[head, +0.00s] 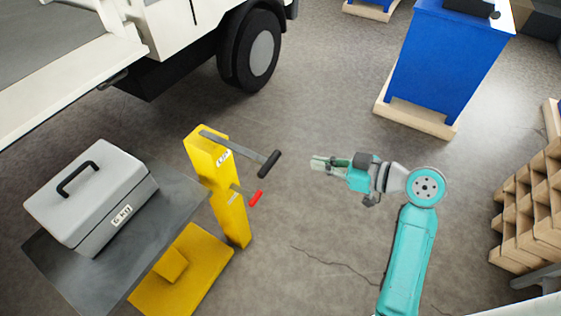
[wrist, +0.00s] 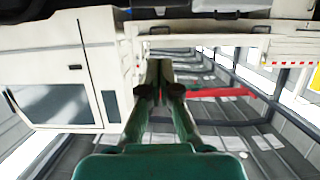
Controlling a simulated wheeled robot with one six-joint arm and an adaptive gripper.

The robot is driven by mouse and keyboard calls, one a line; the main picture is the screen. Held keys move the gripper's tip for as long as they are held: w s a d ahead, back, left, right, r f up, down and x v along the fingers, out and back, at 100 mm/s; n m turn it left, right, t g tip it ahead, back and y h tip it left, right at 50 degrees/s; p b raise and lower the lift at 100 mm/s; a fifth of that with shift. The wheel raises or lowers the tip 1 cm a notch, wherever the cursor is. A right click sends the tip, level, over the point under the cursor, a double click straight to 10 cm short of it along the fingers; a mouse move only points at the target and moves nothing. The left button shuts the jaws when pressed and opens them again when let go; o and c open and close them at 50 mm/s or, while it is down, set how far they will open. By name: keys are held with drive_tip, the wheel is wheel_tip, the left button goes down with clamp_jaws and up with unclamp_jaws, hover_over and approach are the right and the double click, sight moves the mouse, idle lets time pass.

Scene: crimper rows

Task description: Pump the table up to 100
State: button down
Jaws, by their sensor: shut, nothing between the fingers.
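A yellow lift table stands at the left in the head view, with a grey platform (head: 190,192), a yellow base (head: 203,270) and a yellow column (head: 231,214). A grey lever with a black grip (head: 269,163) sticks out to the right near the top of the column. A smaller lever with a red end (head: 257,198) sits below it. A small label on the column is too small to read surely. My gripper (head: 315,163) is shut and empty, to the right of the black grip and apart from it. In the wrist view its fingers (wrist: 159,85) are together.
A grey box (head: 90,200) labelled 6 kg, with a black handle, sits on the platform. A white truck (head: 170,45) stands behind. A blue cabinet (head: 440,65) on a wooden pallet is at the back right, wooden racks (head: 530,205) at the right. The floor between is clear.

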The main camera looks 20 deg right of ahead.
drive_tip(key=shift+w, duration=0.1)
drive_tip(key=f+x, duration=0.2)
drive_tip(key=x, duration=1)
drive_tip(key=shift+f, duration=0.45)
drive_tip(key=shift+f, duration=0.1)
